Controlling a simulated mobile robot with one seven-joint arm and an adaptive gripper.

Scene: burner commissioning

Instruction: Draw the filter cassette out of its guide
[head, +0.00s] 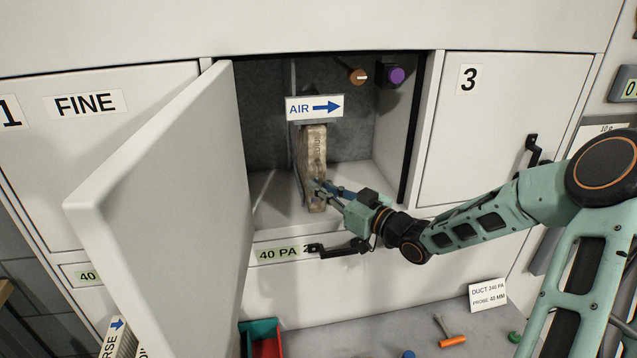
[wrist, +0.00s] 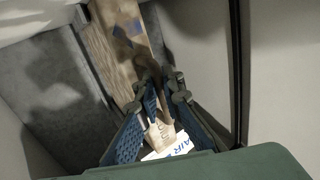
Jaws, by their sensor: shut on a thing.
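The filter cassette (head: 315,150) is a tan, worn upright slab in the open middle compartment, below the AIR arrow sign (head: 314,107). My gripper (head: 322,188) reaches in from the right and is shut on the cassette's front edge, low down.
The compartment's door (head: 165,200) stands open on the left. An orange-brown knob (head: 357,75) and a purple knob (head: 396,75) are at the upper right inside. A black handle (head: 340,249) lies just below my gripper. A red and green bin (head: 263,340) and tools (head: 450,335) are below.

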